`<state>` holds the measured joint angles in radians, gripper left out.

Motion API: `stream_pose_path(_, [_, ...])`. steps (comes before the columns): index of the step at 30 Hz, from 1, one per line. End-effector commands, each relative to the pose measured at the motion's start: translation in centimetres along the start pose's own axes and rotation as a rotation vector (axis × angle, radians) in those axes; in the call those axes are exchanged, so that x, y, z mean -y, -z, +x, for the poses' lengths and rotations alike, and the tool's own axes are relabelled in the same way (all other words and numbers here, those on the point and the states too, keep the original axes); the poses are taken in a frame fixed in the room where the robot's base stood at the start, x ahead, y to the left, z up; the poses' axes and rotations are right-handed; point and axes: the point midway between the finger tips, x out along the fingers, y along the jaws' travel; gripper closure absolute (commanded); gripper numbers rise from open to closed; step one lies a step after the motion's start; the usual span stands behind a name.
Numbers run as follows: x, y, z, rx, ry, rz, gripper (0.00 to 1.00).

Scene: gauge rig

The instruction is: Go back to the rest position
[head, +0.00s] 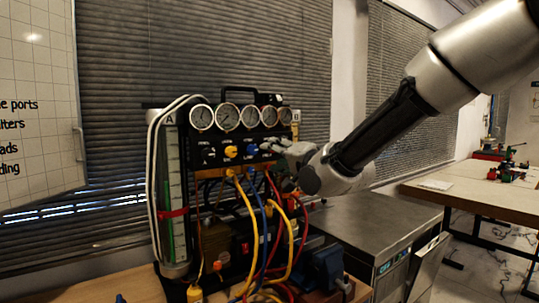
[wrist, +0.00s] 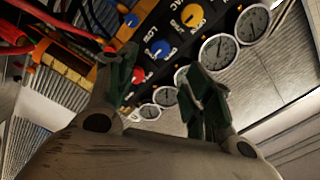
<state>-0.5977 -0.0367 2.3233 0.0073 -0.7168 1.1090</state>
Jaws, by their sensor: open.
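The gauge rig (head: 240,146) stands on the bench in the head view, with a row of round dials above a black panel of coloured knobs. My gripper (head: 282,150) is at the right part of the panel, in front of the knobs. In the wrist view my gripper (wrist: 160,80) has its two dark green fingers apart with nothing held between them. A blue knob (wrist: 160,50), a yellow knob (wrist: 192,15) and a red knob (wrist: 138,75) show beyond the fingers. Whether a finger touches the panel I cannot tell. The right end of the panel is partly hidden by my gripper.
Yellow, blue and red hoses (head: 250,225) hang in loops below the panel, close under my gripper. A blue vise (head: 325,268) sits at the bench front. A metal cabinet (head: 365,222) stands right of the rig. The space above the cabinet is mostly clear.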

Motion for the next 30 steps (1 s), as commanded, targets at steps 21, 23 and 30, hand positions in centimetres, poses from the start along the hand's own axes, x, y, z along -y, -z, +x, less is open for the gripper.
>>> stream_pose_path(21, [-15.2, -5.1, -11.4, 0.547, -0.604, -0.604, 0.49])
stream_pose_path(23, [-16.8, -4.2, -16.2, 0.664, -0.699, -0.672, 0.49])
stream_pose_path(30, [-18.5, -0.6, -35.8, 0.97, -0.952, -0.713, 0.49])
